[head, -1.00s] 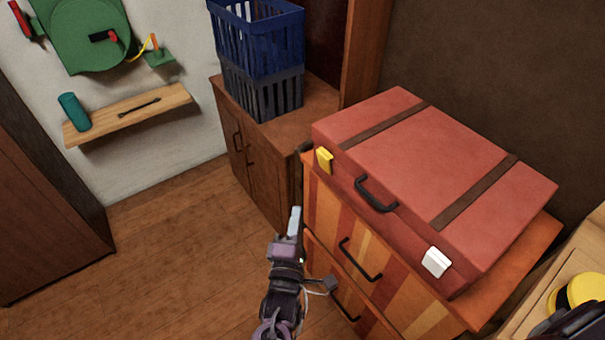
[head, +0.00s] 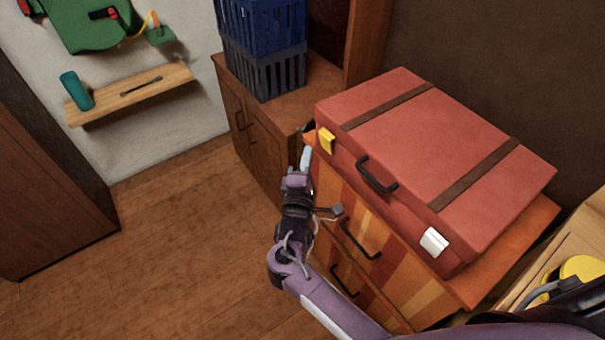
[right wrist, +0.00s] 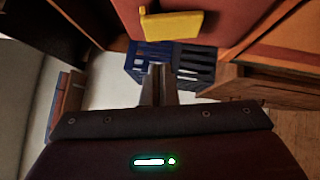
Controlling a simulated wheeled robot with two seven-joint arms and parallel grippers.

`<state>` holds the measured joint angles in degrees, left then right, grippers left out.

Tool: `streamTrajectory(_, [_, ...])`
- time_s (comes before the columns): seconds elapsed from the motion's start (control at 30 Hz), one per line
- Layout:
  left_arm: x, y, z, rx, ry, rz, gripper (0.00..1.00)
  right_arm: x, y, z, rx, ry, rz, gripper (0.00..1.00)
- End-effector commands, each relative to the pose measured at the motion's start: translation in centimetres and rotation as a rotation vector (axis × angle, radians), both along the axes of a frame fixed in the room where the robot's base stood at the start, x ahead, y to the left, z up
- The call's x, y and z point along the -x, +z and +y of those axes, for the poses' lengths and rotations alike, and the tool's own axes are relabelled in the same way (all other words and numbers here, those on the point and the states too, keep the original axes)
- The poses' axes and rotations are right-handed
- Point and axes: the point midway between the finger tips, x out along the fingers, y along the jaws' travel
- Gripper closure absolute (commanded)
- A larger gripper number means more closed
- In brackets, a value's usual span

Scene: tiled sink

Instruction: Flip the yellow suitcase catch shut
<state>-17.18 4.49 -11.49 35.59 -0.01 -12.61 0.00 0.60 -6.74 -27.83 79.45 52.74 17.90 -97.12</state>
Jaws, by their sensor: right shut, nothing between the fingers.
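The red suitcase (head: 430,150) lies closed on a striped drawer chest. Its yellow catch (head: 326,140) is at the left end of the front face, and a white catch (head: 433,241) is at the right end. In the right wrist view the yellow catch (right wrist: 172,29) shows as a flap on the red face, ahead of and above the fingers. I cannot tell its exact angle. My right gripper (head: 306,158) is shut and empty, just left of and slightly below the yellow catch, apart from it. In the right wrist view its fingers (right wrist: 159,85) are together. My left gripper is not in view.
The striped chest (head: 365,215) has black handles below the suitcase. A wooden cabinet (head: 262,150) with blue and grey baskets (head: 262,40) stands behind. A wooden shelf (head: 135,95) hangs on the left wall. Open floor (head: 180,230) lies to the left.

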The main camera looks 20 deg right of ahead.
Motion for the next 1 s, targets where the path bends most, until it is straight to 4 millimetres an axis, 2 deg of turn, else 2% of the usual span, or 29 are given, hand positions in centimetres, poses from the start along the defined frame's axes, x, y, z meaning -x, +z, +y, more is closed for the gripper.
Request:
streamTrajectory(0.03, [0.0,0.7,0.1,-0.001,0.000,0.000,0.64,-0.1,0.4,-1.0,0.004,-0.003,0.002,1.00])
streamTrajectory(0.1, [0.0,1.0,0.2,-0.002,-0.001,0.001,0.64,-0.4,0.6,-1.8,0.004,-0.002,0.003,1.00])
streamTrajectory(0.27, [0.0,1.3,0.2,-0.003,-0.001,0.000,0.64,-0.8,0.7,-2.9,0.001,-0.001,0.003,1.00])
streamTrajectory(0.67, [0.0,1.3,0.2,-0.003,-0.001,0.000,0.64,-0.9,0.7,-3.1,-0.001,0.000,0.003,1.00])
streamTrajectory(0.83, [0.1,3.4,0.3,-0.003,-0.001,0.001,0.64,-1.0,1.7,-3.6,-0.061,-0.002,0.026,1.00])
streamTrajectory(0.9, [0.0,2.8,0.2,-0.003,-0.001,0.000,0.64,-1.1,1.0,-3.6,-0.066,-0.001,0.029,1.00])
streamTrajectory(1.0, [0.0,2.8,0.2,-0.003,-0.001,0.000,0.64,-1.1,1.0,-3.6,-0.065,-0.002,0.027,1.00])
